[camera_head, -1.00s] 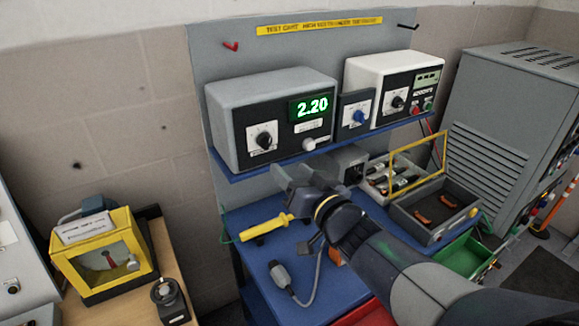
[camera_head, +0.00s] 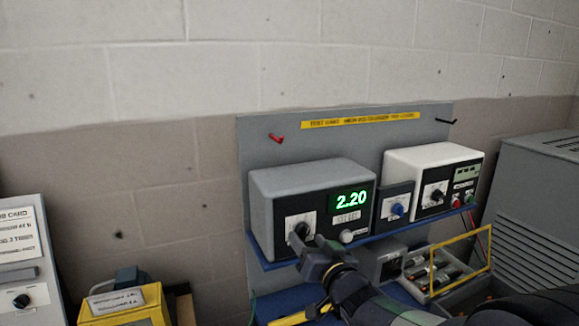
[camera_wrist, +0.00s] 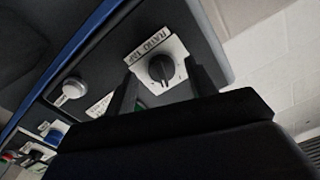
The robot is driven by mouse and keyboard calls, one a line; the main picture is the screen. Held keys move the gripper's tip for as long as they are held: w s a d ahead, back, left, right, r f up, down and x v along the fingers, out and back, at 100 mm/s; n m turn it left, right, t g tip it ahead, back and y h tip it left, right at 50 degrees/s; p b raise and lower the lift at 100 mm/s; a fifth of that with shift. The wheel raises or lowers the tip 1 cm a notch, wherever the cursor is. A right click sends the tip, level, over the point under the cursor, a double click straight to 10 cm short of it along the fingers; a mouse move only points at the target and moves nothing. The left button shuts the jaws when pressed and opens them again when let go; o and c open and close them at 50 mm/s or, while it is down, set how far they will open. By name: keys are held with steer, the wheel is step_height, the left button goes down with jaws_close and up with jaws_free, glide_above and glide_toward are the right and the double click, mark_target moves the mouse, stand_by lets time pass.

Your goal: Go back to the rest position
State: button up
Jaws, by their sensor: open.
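My gripper (camera_head: 307,243) is in front of the grey meter box (camera_head: 262,190), close to its black dial knob (camera_head: 300,230). It is open. In the wrist view my two dark fingers (camera_wrist: 166,80) point at the panel, with the black knob (camera_wrist: 161,68) on its white "RATIO TAP" plate appearing between them. I see no object held. Whether a finger touches the knob cannot be told. The green display (camera_head: 351,199) reads 2.20.
The box stands on a blue shelf (camera_head: 268,265), beside a blue-knob unit (camera_head: 397,202) and a white instrument (camera_head: 415,160). Below are a yellow-framed tray (camera_head: 490,252) and a yellow tool (camera_head: 290,318). A grey cabinet (camera_head: 540,185) stands right.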

steer(key=shift+x, duration=0.85)
steer(key=shift+s, duration=0.1)
